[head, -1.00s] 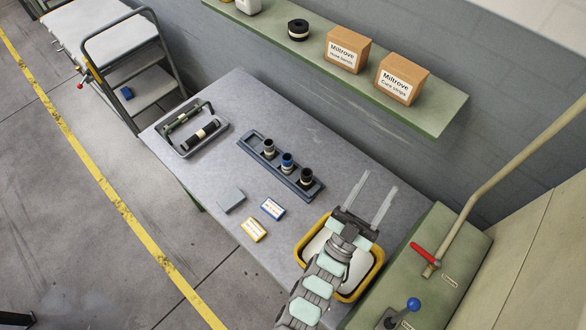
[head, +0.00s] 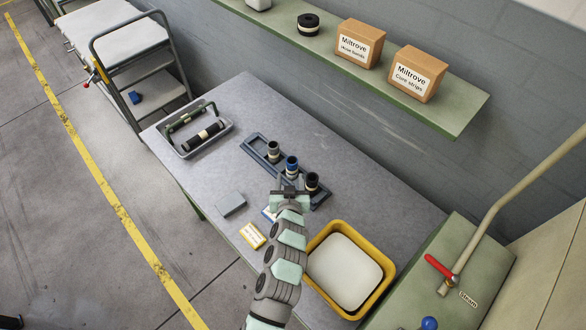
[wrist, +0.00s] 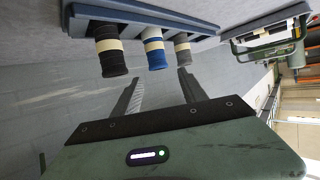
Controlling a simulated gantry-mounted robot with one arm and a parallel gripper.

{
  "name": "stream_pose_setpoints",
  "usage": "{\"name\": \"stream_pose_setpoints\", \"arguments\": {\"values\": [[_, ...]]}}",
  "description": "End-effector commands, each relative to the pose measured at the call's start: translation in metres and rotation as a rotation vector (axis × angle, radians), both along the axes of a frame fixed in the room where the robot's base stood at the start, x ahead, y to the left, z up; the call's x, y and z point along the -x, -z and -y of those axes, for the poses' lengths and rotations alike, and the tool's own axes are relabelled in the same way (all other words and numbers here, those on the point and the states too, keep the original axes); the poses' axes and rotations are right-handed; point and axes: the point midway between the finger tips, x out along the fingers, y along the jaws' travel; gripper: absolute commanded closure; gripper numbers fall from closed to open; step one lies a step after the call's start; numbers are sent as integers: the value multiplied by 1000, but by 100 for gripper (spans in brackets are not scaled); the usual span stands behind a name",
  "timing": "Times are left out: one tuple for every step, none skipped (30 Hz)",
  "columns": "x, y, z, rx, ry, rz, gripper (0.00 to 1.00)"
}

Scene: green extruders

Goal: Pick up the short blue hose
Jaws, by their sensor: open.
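The short blue hose (head: 291,166) stands in the middle of a blue-grey rack (head: 252,152) on the table, with a pale band around it. It also shows in the wrist view (wrist: 155,56), between a black hose (wrist: 111,58) and a grey hose (wrist: 182,50). My gripper (head: 291,184) is at the rack's near side, just in front of the blue hose. In the wrist view my gripper (wrist: 158,84) has its two fingers apart with nothing between them, pointing toward the blue hose. The fingertips appear short of the hose; the exact gap is hard to tell.
A grey tray (head: 184,152) with a handle and a dark roll sits at the table's far left. A yellow-rimmed bin (head: 318,240) stands at right. A grey block (head: 231,204) and small labelled boxes lie near the front edge. The shelf (head: 440,118) overhangs the back.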

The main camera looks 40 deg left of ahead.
Motion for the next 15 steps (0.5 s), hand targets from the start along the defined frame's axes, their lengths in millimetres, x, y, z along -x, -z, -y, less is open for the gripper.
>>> {"name": "stream_pose_setpoints", "arguments": {"values": [[-5,0,-4,0,-1,0,50],[-8,2,-7,0,-1,-1,50],[-12,5,-10,1,-1,-2,50],[-14,6,-12,0,0,0,50],[-17,7,-15,-1,0,1,50],[-20,9,-18,0,0,0,50],[-22,11,-20,0,-1,-1,50],[-24,13,-21,0,-1,-1,50],[-27,13,-23,0,0,0,50],[-28,13,-24,0,1,1,50],[-29,14,-25,-1,2,2,50],[-30,14,-25,-1,2,3,50],[-31,15,-26,-1,3,3,50],[-32,15,-26,-1,3,3,50],[-34,17,-28,-1,2,1,50]]}}
